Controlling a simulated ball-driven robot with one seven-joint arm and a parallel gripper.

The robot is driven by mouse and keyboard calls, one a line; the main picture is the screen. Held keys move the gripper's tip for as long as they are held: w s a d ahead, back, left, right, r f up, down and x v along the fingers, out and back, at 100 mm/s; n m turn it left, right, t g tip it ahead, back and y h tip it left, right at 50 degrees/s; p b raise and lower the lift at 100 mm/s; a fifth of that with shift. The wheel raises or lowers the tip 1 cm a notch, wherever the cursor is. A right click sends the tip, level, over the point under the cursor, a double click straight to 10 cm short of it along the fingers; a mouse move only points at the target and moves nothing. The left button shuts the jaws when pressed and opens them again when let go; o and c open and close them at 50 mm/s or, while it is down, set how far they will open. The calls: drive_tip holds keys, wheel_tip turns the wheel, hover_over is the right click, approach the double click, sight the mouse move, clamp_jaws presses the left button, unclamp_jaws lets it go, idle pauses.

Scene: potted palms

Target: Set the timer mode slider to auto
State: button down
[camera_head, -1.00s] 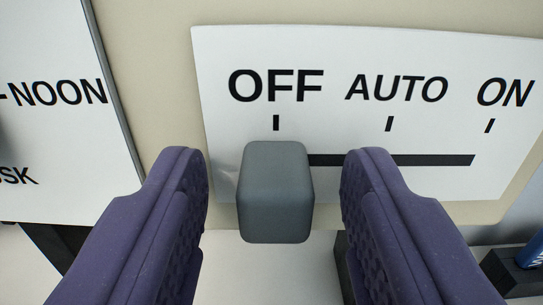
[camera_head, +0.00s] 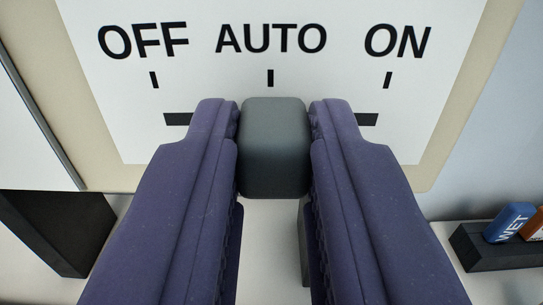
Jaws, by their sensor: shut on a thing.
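The timer mode slider is a grey-green block knob (camera_head: 273,150) on a dark horizontal slot (camera_head: 177,119) in a white label panel (camera_head: 210,85). The panel reads OFF at left, AUTO in the middle and ON at right, each with a tick below it. The knob stands under the AUTO tick. My gripper (camera_head: 273,145) has its two purple fingers shut on the knob, one on each side. The fingers hide parts of the slot.
A black block (camera_head: 65,232) stands at the lower left. At the right, a dark tray (camera_head: 495,255) holds a blue piece (camera_head: 509,222) marked WET and an orange-brown piece (camera_head: 537,225). A pale surface lies below the panel.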

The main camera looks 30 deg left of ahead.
drive_tip(key=c, duration=1)
unclamp_jaws()
drive_tip(key=shift+o, duration=0.2)
drive_tip(key=p+v, duration=0.2)
drive_tip(key=v, duration=0.5)
drive_tip(key=shift+s+d, duration=0.2)
drive_tip(key=shift+s, duration=0.15)
